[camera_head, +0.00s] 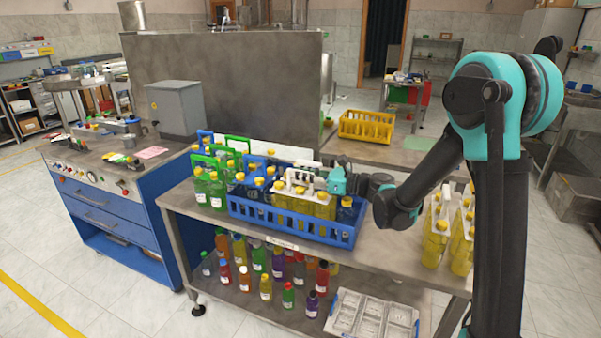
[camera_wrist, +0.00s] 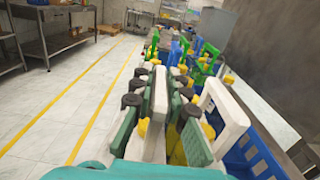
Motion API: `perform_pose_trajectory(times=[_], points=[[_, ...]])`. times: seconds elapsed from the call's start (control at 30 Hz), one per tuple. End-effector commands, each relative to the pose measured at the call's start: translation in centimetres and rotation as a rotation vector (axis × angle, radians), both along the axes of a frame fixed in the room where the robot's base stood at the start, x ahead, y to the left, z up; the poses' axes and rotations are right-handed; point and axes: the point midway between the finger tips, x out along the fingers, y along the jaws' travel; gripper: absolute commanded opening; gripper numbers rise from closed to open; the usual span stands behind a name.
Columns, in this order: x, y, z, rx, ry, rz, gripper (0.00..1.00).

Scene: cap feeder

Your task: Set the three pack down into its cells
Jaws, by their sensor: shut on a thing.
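My gripper (camera_head: 322,182) is shut on the white handle of a three pack of yellow bottles with yellow caps (camera_head: 305,205). The pack is over or in the front right part of the blue crate (camera_head: 290,226). The crate's front wall hides the bottle bottoms, so I cannot tell whether they rest in the cells.
Green bottle packs (camera_head: 209,188) stand left of the crate. Yellow packs (camera_head: 437,235) stand on the table at right, by my arm. A yellow crate (camera_head: 367,127) sits behind. Another white handle (camera_wrist: 225,105) rises close beside my gripper in the wrist view. Loose bottles fill the lower shelf.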

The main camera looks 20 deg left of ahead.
Motion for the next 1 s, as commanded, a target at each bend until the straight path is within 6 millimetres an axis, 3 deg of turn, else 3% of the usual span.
perform_pose_trajectory(times=[0.03,0.07,0.23,0.53,0.67,1.0], points=[[0.0,0.0,0.0,0.001,0.001,0.000,0.00],[0.0,0.0,0.0,0.001,0.001,0.000,0.18],[0.0,0.0,0.0,0.001,0.001,0.000,0.39],[0.0,-0.1,-0.1,-0.001,-0.001,0.000,0.39],[0.0,-1.1,-0.1,-0.001,0.000,-0.002,0.39],[-0.4,-7.6,-0.1,0.000,0.000,-0.005,0.39]])
